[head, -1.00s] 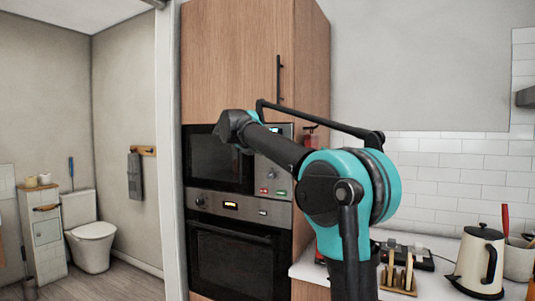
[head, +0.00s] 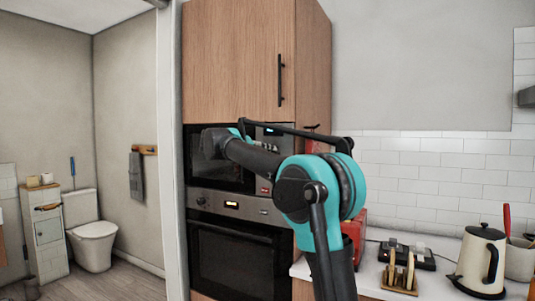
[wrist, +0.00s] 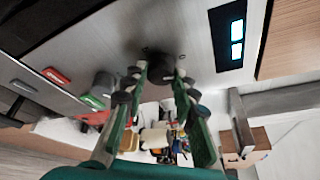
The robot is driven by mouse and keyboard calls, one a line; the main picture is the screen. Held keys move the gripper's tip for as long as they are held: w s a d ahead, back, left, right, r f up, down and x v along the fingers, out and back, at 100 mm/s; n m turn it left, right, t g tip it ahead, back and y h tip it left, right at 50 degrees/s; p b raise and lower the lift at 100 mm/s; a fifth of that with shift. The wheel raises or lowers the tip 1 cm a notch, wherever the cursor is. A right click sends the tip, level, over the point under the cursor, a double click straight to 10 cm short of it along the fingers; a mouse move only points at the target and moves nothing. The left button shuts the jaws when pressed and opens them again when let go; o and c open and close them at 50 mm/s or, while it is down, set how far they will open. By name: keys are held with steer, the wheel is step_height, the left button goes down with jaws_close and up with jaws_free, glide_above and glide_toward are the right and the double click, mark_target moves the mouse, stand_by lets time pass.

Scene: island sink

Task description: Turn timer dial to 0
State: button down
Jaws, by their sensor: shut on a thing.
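In the wrist view, my gripper (wrist: 160,80) is shut on a dark round dial (wrist: 160,64) on the microwave's brushed metal control panel (wrist: 125,30). One finger lies on each side of the dial, and the fingertips touch its edge. The dial's markings and pointer cannot be read. A lit display (wrist: 230,40) is to the right of the dial in this view. In the head view, my arm covers the dial and most of the panel of the microwave (head: 243,176), and the fingertips are hidden.
A second knob (wrist: 103,86) and red (wrist: 57,75) and green (wrist: 92,101) buttons are left of my gripper in the wrist view. The oven (head: 230,260) is below the microwave. The counter at right holds a kettle (head: 478,262) and a toast rack (head: 400,275).

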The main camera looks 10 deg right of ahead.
steer(key=shift+n+h, duration=0.4)
steer(key=shift+n, duration=0.3)
steer(key=c, duration=1.2)
jaws_free()
steer(key=shift+a, duration=0.1)
steer(key=v, duration=1.1)
steer(key=shift+s+a+f, duration=0.1)
steer(key=shift+s+a, duration=0.15)
steer(key=shift+a, duration=0.05)
steer(key=shift+f, duration=0.1)
